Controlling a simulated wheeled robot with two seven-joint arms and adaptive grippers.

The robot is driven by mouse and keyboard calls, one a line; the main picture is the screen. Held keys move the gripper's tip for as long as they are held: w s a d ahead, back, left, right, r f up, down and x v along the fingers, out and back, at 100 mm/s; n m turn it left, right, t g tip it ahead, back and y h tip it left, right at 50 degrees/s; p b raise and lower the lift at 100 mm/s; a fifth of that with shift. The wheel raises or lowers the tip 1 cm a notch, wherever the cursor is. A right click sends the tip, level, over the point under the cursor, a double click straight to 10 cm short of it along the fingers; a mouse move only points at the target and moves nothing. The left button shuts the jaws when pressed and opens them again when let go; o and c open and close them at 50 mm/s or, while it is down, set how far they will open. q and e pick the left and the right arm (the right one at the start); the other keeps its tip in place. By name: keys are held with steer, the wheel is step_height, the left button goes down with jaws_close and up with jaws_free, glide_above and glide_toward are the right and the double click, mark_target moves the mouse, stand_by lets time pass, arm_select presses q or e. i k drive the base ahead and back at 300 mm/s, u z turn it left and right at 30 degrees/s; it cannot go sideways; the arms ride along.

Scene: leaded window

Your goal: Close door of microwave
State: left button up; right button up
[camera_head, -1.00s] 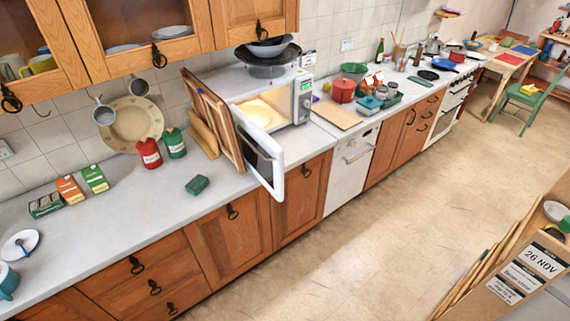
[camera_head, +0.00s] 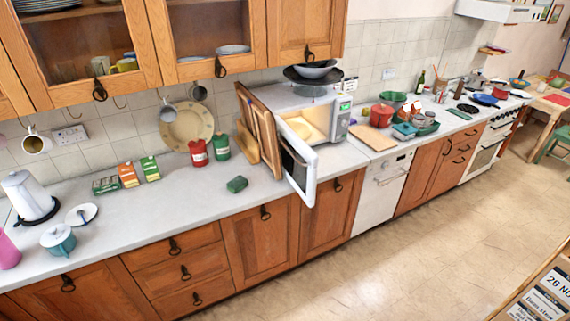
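The white microwave (camera_head: 343,118) stands on the grey counter below the wall cupboards. Its door (camera_head: 298,165) is wide open and swung out toward the front, past the counter's front edge. The lit, yellowish inside (camera_head: 304,127) shows through the opening. A control panel with a green display is on its right front. Neither of my grippers is in view.
Wooden boards (camera_head: 259,130) lean upright just left of the microwave door. A dark wok with bowls (camera_head: 314,73) sits on top of the microwave. The floor (camera_head: 400,252) in front is clear.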

mark_target(299, 176)
steer(key=u, duration=0.6)
steer(key=i, duration=1.15)
steer(key=z, duration=0.05)
